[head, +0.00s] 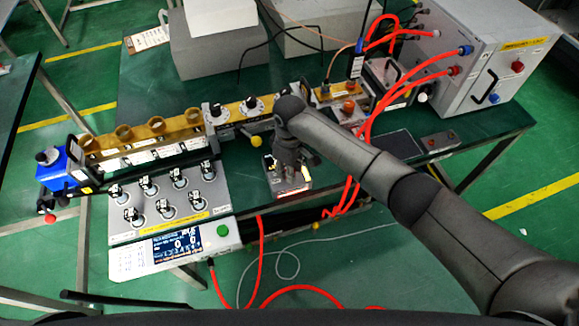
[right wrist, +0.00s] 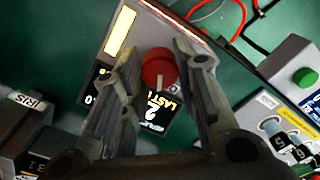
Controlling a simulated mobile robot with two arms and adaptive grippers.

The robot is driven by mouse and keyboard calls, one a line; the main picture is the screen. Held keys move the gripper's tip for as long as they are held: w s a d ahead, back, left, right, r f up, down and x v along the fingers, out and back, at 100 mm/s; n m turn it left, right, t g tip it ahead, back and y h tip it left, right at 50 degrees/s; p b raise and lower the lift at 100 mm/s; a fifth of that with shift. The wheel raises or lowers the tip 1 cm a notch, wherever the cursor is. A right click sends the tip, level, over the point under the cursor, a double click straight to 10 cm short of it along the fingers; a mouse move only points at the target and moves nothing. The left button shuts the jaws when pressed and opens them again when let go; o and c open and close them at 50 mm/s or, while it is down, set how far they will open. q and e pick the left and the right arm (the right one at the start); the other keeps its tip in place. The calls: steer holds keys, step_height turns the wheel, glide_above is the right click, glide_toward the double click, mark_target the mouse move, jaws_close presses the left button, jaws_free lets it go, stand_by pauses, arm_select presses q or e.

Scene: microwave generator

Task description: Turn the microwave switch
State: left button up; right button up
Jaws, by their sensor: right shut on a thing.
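The microwave switch is a small grey control box (head: 289,187) on the green bench, in the middle of the head view. In the right wrist view the box carries a round red knob (right wrist: 153,61) with a pale pointer line, a dark display (right wrist: 159,112) and a yellow label (right wrist: 121,32). My right gripper (head: 291,160) reaches down over the box from the right. In the right wrist view its two fingers are on either side of the knob, shut on it. In the head view the gripper hides the knob. My left gripper is not in view.
A grey panel with several black-and-white knobs (head: 167,203) and a meter with a green button (head: 176,246) lie to the left. Brass waveguide parts (head: 155,127) run along behind. Red cables (head: 362,147) hang at the right, near my arm. A large grey power unit (head: 490,62) stands at the right.

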steer(key=o, duration=1)
steer(key=shift+r, duration=0.1)
step_height(320, 180, up, 12)
steer(key=shift+f, duration=0.1)
